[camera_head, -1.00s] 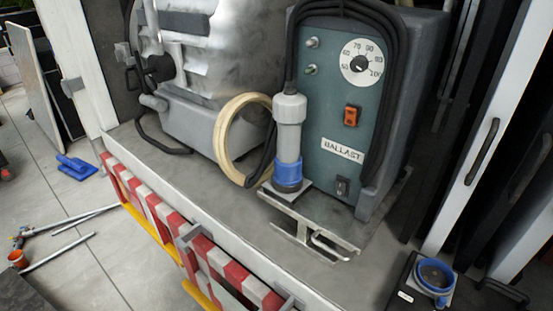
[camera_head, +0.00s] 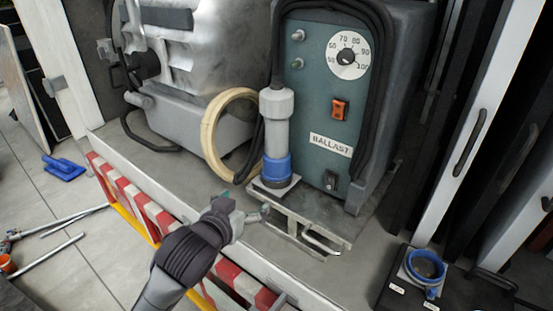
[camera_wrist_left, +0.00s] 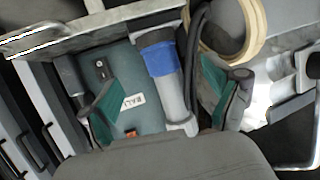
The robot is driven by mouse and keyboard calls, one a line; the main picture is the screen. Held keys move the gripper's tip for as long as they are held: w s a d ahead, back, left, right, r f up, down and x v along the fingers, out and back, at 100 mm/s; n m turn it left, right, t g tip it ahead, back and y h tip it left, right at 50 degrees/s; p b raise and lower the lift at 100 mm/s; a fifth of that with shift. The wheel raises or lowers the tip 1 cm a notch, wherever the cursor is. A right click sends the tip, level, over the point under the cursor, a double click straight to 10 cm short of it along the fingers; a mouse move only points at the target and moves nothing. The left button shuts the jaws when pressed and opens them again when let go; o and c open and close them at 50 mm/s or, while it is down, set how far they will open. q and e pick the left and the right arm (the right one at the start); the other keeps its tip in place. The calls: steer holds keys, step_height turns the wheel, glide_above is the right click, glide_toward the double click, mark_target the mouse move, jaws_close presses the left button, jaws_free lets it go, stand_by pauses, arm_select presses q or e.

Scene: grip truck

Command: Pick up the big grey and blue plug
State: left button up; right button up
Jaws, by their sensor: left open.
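The big grey and blue plug (camera_head: 276,135) stands upright in front of the ballast box, its blue end down on a small metal plate. A black cable runs from its top. My left gripper (camera_head: 245,205) is open and empty, in front of the plug, lower and to its left, apart from it. In the left wrist view the plug (camera_wrist_left: 162,75) shows between the two green-padded fingers of my left gripper (camera_wrist_left: 168,98), some way beyond them. My right gripper is in neither view.
The ballast box (camera_head: 320,105) stands right behind the plug. A cream hose coil (camera_head: 208,140) and a silver machine (camera_head: 190,60) are to its left. A metal bracket (camera_head: 310,232) lies in front. A blue socket (camera_head: 426,268) sits at lower right. A red-white barrier (camera_head: 140,197) lines the bed's edge.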

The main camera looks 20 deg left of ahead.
mark_target(272, 122)
arm_select(q)
steer(key=w+r+t+h, duration=0.1)
steer(key=w+r+t, duration=0.35)
steer(key=r, duration=0.85)
steer(key=shift+g, duration=0.25)
steer(key=w, duration=0.2)
steer(key=w+p, duration=0.1)
steer(key=w, duration=0.2)
steer(key=w+d+p, duration=0.1)
steer(key=w, duration=0.1)
steer(key=shift+w+f, duration=0.3)
steer(key=shift+w, duration=0.1)
steer(key=w+p, duration=0.1)
steer(key=w, duration=0.2)
steer(key=w+p, duration=0.1)
steer(key=w, duration=0.1)
steer(key=shift+w+d+f+p, duration=0.1)
steer(key=shift+d+f+p, duration=0.2)
steer(key=shift+d, duration=0.1)
steer(key=shift+w+f, duration=0.15)
steer(key=shift+w, duration=0.2)
steer(key=shift+s, duration=0.1)
steer(key=shift+c, duration=0.2)
steer(key=shift+c, duration=1.2)
jaws_close()
